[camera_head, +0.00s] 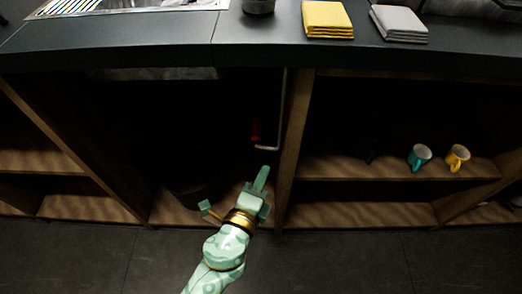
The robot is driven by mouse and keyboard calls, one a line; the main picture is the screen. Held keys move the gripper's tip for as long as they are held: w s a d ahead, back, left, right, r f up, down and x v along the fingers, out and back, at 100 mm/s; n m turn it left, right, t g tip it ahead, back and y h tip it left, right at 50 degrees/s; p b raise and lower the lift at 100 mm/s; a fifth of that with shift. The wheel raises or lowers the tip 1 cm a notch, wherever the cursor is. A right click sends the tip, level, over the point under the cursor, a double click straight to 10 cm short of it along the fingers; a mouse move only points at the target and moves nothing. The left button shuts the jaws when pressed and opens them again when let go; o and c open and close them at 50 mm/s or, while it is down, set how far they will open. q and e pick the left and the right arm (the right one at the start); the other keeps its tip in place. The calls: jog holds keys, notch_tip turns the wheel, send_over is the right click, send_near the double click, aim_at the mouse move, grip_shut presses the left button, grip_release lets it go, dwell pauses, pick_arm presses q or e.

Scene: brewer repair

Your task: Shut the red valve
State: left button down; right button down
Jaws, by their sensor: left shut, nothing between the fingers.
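The red valve (257,132) is a small dark red shape inside the shadowed open cupboard under the counter, left of a wooden upright. A pale thin pipe (284,110) runs down beside that upright and bends left at its lower end, just below the valve. My left gripper (262,178) reaches up from the bottom of the view, its fingers shut and empty. In the picture its fingertips are a little below the valve and the pipe's bend, apart from both. The valve's handle position is too dark to tell. My right gripper is not in view.
A dark bin-like object (193,192) stands in the cupboard left of my gripper. The wooden upright (294,135) bounds the cupboard on the right. The dark counter (180,45) overhangs above.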

aim_at(256, 128)
pick_arm(q)
jog(key=shift+s, duration=0.1)
